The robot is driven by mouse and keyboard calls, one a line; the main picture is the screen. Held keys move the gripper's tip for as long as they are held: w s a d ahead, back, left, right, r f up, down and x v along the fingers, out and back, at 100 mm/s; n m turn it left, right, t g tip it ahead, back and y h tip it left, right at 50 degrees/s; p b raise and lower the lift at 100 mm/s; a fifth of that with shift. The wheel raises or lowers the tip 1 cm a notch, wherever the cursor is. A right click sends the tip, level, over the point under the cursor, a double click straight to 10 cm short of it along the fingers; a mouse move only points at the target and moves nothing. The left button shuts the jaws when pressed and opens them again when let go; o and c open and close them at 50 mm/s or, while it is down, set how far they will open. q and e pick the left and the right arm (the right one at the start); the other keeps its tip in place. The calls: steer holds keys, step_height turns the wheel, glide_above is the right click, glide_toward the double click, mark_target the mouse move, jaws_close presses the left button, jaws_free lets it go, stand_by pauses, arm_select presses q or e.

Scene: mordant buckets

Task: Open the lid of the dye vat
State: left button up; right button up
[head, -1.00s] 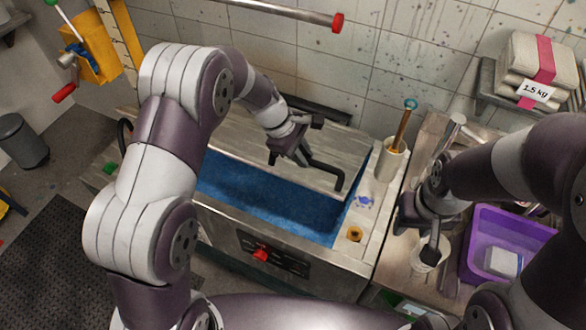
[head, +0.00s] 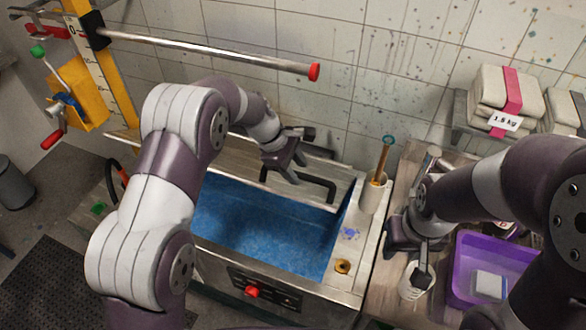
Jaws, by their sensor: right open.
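The dye vat (head: 345,268) is a steel box with blue dye (head: 255,225) inside. Its metal lid (head: 250,178) is raised and tilted back toward the wall, leaving the vat's mouth uncovered. A black bar handle (head: 333,190) is on the lid. My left gripper (head: 290,174) is at this handle and looks shut on it; its fingers partly hide the bar. My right gripper (head: 420,274) is open, at a small white cup (head: 412,285) on the side bench; I cannot tell whether it touches the cup.
A pot with a wooden-handled tool (head: 371,194) stands on the vat's right ledge. A purple tub (head: 462,268) is on the bench (head: 385,280). A red-capped metal rail (head: 220,56) runs above the vat. Weight-labelled bundles (head: 505,92) sit on a shelf at right.

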arm_select(q)
steer(key=shift+w+d, duration=0.1)
steer(key=shift+w, duration=0.15)
steer(key=shift+s+a+r, duration=0.1)
steer(key=shift+s+a, duration=0.1)
steer(key=shift+s, duration=0.2)
steer(key=shift+r, duration=0.15)
steer(key=b+v, duration=0.2)
steer(key=shift+w+a+r, duration=0.25)
steer(key=shift+a, duration=0.05)
steer(key=v, duration=0.3)
steer(key=shift+d+r, duration=0.1)
steer(key=shift+r, duration=0.2)
steer(key=p+v, duration=0.5)
steer(key=v, duration=0.1)
steer(key=shift+s, duration=0.3)
arm_select(e)
step_height(320, 180, up, 3)
steer(key=shift+w, duration=0.1)
